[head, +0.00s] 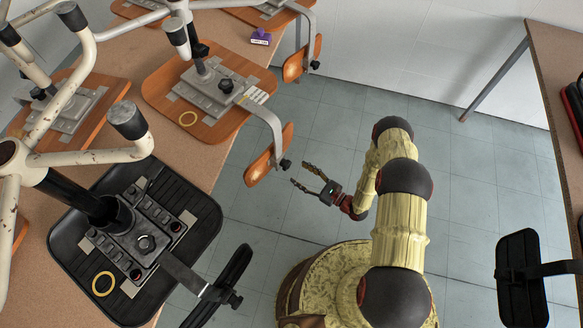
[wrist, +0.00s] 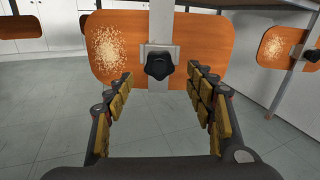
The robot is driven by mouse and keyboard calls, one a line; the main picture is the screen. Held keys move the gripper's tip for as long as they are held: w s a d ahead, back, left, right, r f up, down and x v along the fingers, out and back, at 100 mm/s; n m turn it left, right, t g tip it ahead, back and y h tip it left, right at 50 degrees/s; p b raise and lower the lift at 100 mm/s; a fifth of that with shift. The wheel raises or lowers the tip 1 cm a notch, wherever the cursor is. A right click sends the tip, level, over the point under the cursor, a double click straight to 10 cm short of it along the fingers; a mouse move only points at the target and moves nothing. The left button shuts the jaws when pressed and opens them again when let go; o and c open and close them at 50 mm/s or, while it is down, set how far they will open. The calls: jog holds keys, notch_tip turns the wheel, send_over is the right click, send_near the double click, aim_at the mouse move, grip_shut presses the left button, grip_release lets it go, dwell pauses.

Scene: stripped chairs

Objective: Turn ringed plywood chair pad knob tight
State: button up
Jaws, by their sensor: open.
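The black pad knob (head: 285,163) is on the side of the pad facing my gripper (head: 301,174). In the wrist view the lobed knob (wrist: 159,62) sits on the grey bar in front of the pad (wrist: 110,30), which has a pale worn patch. My gripper is open, its fingers apart either side of the knob's line, seemingly short of it.
A black plastic chair (head: 68,222), also with a yellow ring (head: 103,283), lies nearer on the table (head: 222,165). Another plywood pad (head: 301,59) hangs farther back. A second table (head: 552,62) and a black pad (head: 521,285) are at right. Tiled floor between is clear.

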aim_at(289, 166)
jog(key=shift+b+x, duration=0.5)
jog(key=shift+x, duration=2.45)
jog(key=shift+s, duration=0.1)
jog(key=shift+c, duration=1.1)
jog(key=c, duration=0.9)
jog(key=shift+c, duration=0.2)
jog(key=shift+m, duration=0.4)
jog(key=m+b, duration=0.2)
jog(key=m, duration=0.2)
jog(key=shift+f, duration=0.1)
jog(key=shift+m+b, duration=0.7)
jog(key=shift+m, duration=1.4)
